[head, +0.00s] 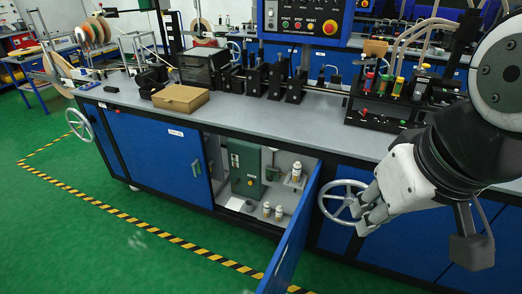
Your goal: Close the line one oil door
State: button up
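A blue cabinet door (291,238) under the long bench stands swung wide open toward me, hinged at its right side. Its opening shows a green unit (245,165) and several small bottles (267,209) on the cabinet floor and a shelf. No label is readable on this door. My gripper (362,214) is to the right of the open door, apart from it, and reaches down and left. It overlaps the right edge of a grey handwheel (335,207); I cannot tell whether it touches the wheel. The finger gap is unclear.
The bench top (235,112) carries a cardboard box (181,98) and dark machine blocks. A closed blue panel (150,150) is left of the opening. Another handwheel (80,123) is at the bench's left end. Green floor (110,240) with striped tape is free at front left.

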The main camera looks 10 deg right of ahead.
aim_at(276, 278)
jog(key=k+l, duration=0.15)
jog(key=k, duration=0.55)
jog(key=j+u, duration=0.1)
jog(key=u, duration=0.3)
jog(key=j+u, duration=0.1)
jog(key=u, duration=0.35)
jog(key=i+u, duration=0.1)
jog(key=u, duration=0.3)
